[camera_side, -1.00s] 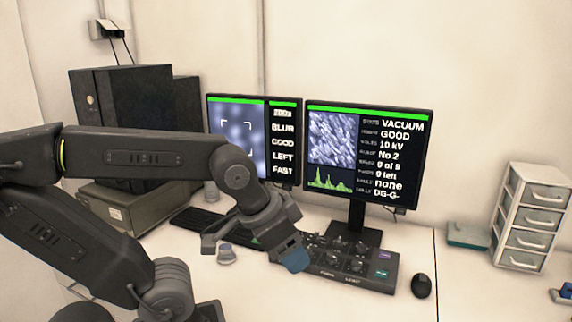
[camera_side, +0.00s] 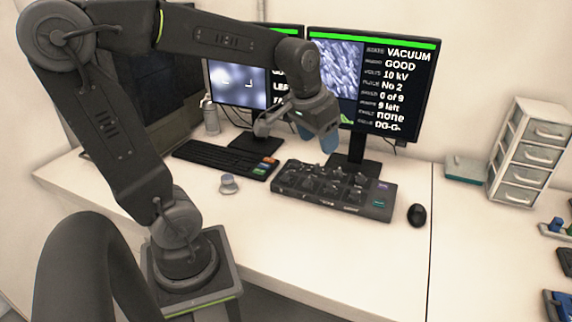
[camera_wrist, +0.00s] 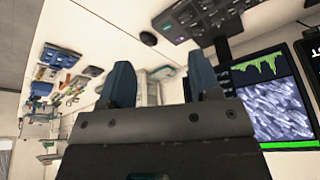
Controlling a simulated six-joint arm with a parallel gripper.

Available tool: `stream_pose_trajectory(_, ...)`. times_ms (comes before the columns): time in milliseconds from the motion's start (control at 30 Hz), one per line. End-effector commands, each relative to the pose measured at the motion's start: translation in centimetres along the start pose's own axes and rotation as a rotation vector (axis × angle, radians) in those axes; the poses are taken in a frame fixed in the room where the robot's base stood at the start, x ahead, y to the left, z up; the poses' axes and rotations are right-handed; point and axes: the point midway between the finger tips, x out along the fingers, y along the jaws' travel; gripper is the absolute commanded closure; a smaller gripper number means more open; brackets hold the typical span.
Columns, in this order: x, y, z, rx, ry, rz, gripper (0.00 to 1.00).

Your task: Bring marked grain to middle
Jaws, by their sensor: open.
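The left monitor (camera_side: 238,88) shows a blurred grey-blue picture with a white corner bracket; my arm hides its top and right side. The right monitor (camera_side: 397,78) shows a picture of packed grains, partly hidden by my wrist, and text reading "VACUUM GOOD", "0 of 9" and "9 left". The black control panel (camera_side: 335,190) with several knobs lies on the desk. My gripper (camera_side: 328,140) hangs above and behind the panel, in front of the right monitor. Its blue fingers stand apart and empty in the wrist view (camera_wrist: 162,82), where the panel (camera_wrist: 200,17) shows upside down.
A keyboard (camera_side: 215,158) lies left of the panel, and a small round knob-like object (camera_side: 229,184) stands in front of it. A mouse (camera_side: 417,215) is to the right. A drawer unit (camera_side: 530,155) stands at far right. The front desk is clear.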

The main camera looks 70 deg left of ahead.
Motion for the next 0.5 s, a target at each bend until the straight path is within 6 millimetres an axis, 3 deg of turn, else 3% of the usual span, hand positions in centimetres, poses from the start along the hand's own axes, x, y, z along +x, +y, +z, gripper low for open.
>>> stream_pose_trajectory(100, 3.0, -4.2, -3.8, -0.104, -0.072, -0.033, 0.43)
stream_pose_trajectory(233, 6.5, -9.5, -6.6, -0.21, -0.14, -0.057, 0.43)
stream_pose_trajectory(367, 10.7, -15.5, -8.1, -0.318, -0.207, -0.073, 0.43)
stream_pose_trajectory(500, 15.0, -21.6, -8.1, -0.421, -0.268, -0.08, 0.43)
